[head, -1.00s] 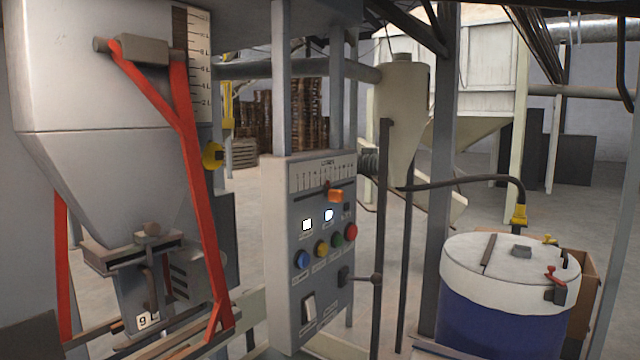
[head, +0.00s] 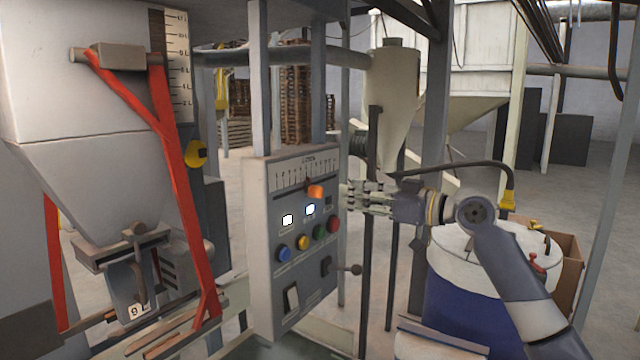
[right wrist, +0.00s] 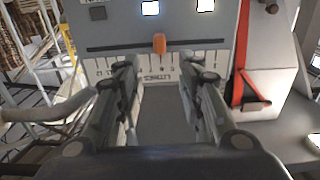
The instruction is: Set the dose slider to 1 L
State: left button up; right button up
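The dose slider's orange knob (head: 316,191) sits in a dark slot on the grey control panel (head: 262,255), below a scale of tick marks (head: 305,172). The knob also shows in the right wrist view (right wrist: 159,43), near the middle of the slot, with the scale upside down; I cannot read which mark it is at. My right gripper (head: 348,196) is just right of the panel in the head view. In the right wrist view its fingers (right wrist: 159,68) are spread and empty, pointing at the scale, with the knob beyond the gap between them. My left gripper is not in view.
Blue, yellow, green and red buttons (head: 333,223), two lit squares and a switch (head: 290,299) are below the slider. A hopper with red straps stands left. A blue drum (head: 460,305) stands behind my right arm.

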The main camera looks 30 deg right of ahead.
aim_at(322, 189)
jog(key=p+x, duration=0.4)
jog(key=x, duration=0.4)
jog(key=shift+w+a+r, duration=0.1)
jog(key=shift+w+r, duration=0.05)
jog(key=shift+w, duration=0.25)
grip_shut()
jog(key=shift+a+f, duration=0.1)
jog(key=shift+f, duration=0.1)
